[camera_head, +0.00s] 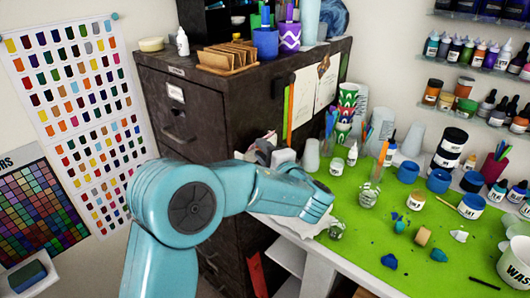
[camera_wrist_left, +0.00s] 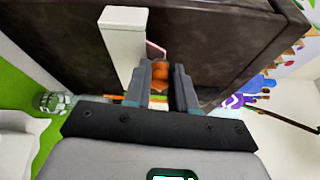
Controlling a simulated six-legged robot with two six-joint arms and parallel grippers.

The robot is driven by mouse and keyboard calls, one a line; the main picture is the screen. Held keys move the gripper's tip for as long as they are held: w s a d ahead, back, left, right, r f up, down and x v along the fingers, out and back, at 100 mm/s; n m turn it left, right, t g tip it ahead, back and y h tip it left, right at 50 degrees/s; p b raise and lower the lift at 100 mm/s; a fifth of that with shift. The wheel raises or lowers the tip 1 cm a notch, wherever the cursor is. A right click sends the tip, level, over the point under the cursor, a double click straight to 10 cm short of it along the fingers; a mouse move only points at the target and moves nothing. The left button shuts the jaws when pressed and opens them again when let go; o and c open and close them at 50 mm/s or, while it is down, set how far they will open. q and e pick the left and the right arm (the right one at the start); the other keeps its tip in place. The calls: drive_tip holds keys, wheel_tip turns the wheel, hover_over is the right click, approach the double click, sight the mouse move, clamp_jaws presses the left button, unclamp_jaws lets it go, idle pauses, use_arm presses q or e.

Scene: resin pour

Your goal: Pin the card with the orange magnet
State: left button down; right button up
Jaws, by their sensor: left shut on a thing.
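In the left wrist view, my left gripper (camera_wrist_left: 161,75) is shut on the orange magnet (camera_wrist_left: 160,75), a small rounded orange thing held between the dark fingers. Dark cabinet surface lies behind it; I cannot tell whether the magnet touches it. In the head view, my left arm (camera_head: 240,195) reaches right, in front of the dark cabinet (camera_head: 215,115); the magnet cannot be made out there. Two pale sheets, one white (camera_head: 303,103) and one with a brown picture (camera_head: 327,80), hang on the cabinet side. I cannot tell which is the card. My right gripper is not in view.
A white bar-like block (camera_wrist_left: 123,45) stands close beside the left finger. The green mat (camera_head: 345,245) holds jars, a glass (camera_head: 368,194) and several coloured lumps. Cups and bottles crowd the table beside the cabinet. A white waste bucket (camera_head: 515,263) stands at lower right.

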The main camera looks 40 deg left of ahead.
use_arm(q)
drive_tip(key=shift+a+b, duration=0.4)
drive_tip(key=shift+a, duration=0.85)
idle(0.6)
drive_tip(key=c, duration=0.8)
unclamp_jaws()
drive_tip(key=shift+c, duration=0.2)
drive_tip(key=shift+f, duration=0.3)
drive_tip(key=c, duration=0.3)
drive_tip(key=shift+d, duration=0.1)
